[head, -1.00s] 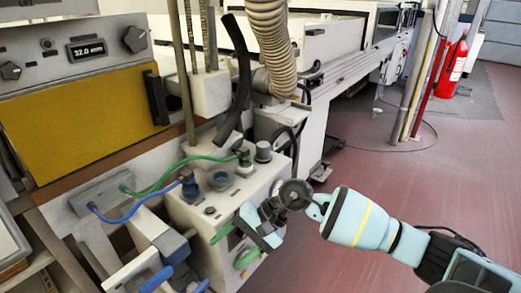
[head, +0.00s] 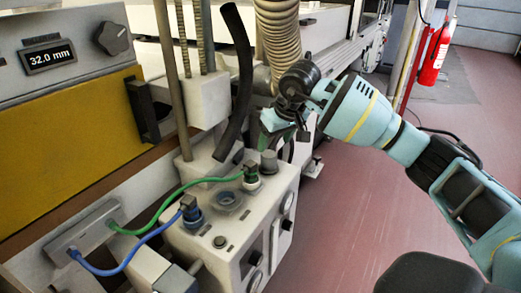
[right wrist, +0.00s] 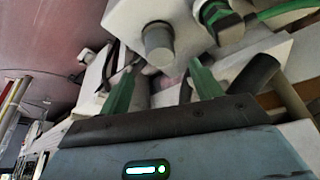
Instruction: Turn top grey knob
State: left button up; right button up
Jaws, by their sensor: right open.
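The top grey knob (head: 268,162) is a short upright cylinder on top of the pale control box (head: 205,240), at its far right corner. In the right wrist view the knob (right wrist: 158,42) shows just beyond the fingertips, roughly centred between them. My right gripper (head: 275,132) is above the knob in the head view, with green fingers pointing down. It is open and empty, and its two fingers (right wrist: 162,75) are apart in the wrist view. I see no contact with the knob. My left gripper is out of view.
A black hose (head: 236,85) and a ribbed duct (head: 278,40) hang close to my right gripper. The floor at right (head: 370,210) is clear.

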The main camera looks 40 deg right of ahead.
aim_at(270, 155)
jog(key=x, duration=0.7)
jog(key=shift+f, duration=0.3)
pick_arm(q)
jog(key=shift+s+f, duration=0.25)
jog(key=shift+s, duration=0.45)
pick_arm(e)
jog(key=c, duration=1)
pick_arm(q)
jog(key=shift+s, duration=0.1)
pick_arm(e)
jog(key=shift+o, duration=0.2)
